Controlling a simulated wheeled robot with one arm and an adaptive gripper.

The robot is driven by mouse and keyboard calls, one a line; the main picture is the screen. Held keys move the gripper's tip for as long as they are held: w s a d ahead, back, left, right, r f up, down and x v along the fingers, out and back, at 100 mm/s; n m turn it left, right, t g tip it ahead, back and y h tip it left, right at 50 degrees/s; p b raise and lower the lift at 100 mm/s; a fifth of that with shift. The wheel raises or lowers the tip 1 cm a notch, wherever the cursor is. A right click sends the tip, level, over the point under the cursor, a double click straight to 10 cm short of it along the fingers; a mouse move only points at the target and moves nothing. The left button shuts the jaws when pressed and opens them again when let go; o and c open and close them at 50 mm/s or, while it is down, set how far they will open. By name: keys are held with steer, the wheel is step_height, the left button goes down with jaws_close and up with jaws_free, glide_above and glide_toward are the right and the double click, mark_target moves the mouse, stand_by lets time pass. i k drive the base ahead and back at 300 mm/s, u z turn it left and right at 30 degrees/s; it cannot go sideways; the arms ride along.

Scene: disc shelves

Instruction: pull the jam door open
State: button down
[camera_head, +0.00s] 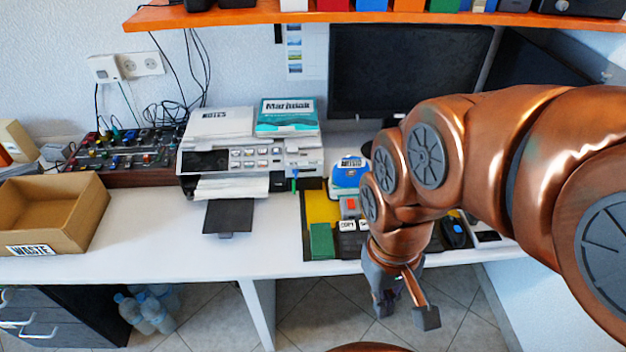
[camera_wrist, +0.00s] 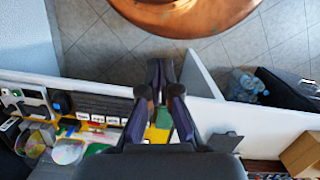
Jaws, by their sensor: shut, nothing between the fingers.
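The printer (camera_head: 245,155) stands on the white desk in the head view, left of my arm. A label or outline for a jam door cannot be made out on it. Paper sticks out of its front above a dark output tray (camera_head: 228,217). My gripper (camera_head: 404,309) hangs in front of the desk's front edge, to the right of the printer and apart from it. In the wrist view my gripper (camera_wrist: 160,72) is shut and empty, pointing down over the floor by the desk edge.
A waste box (camera_head: 50,213) sits at the desk's left. A yellow-black organiser (camera_head: 320,207) lies right of the printer. A monitor (camera_head: 405,75) stands behind my arm. An orange shelf (camera_head: 250,17) runs above. Bottles (camera_head: 148,308) stand on the floor.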

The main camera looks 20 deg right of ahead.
mark_target(316, 182)
steer(key=u, duration=0.55)
steer(key=k, duration=0.6)
steer(key=u, duration=0.9)
steer(key=i, duration=1.05)
steer(key=z, duration=0.6)
